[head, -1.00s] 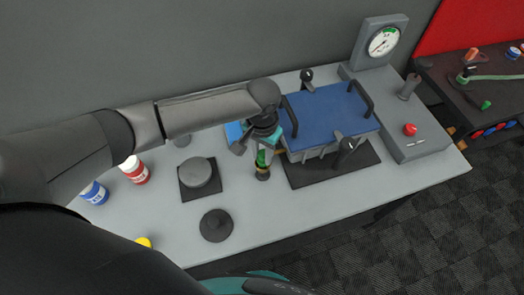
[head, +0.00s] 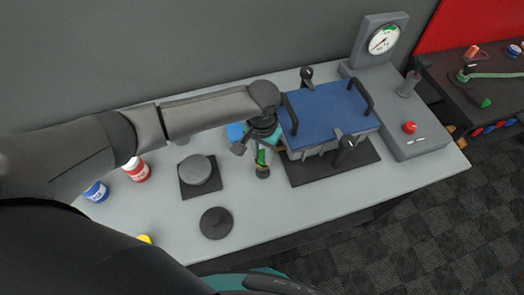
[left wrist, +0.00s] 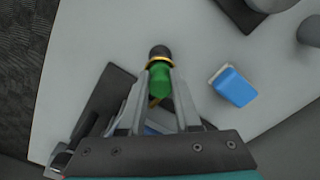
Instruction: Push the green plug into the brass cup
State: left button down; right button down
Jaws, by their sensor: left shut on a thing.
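The green plug (head: 262,157) is held upright between the fingers of my left gripper (head: 261,154), which is shut on it. The brass cup (head: 262,172) stands on the grey bench directly under the plug, left of the blue-topped unit. In the left wrist view the plug (left wrist: 160,82) sits between the fingertips, with its end at the brass rim of the cup (left wrist: 160,62). A dark part shows beyond the rim. How deep the plug sits in the cup is hidden. My right gripper is not in view.
The blue-topped unit (head: 325,115) with black handles stands close right of the gripper. A blue block (left wrist: 233,87) lies nearby. A grey round part on a dark plate (head: 195,172) and a dark disc (head: 216,223) lie left. A gauge (head: 383,39) stands at the back right.

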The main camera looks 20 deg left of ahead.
pick_arm(q)
jog(key=c, duration=0.5)
grip_release()
notch_tip(320, 180, up, 15)
jog(key=shift+r+p, duration=0.1)
jog(key=shift+p, duration=0.7)
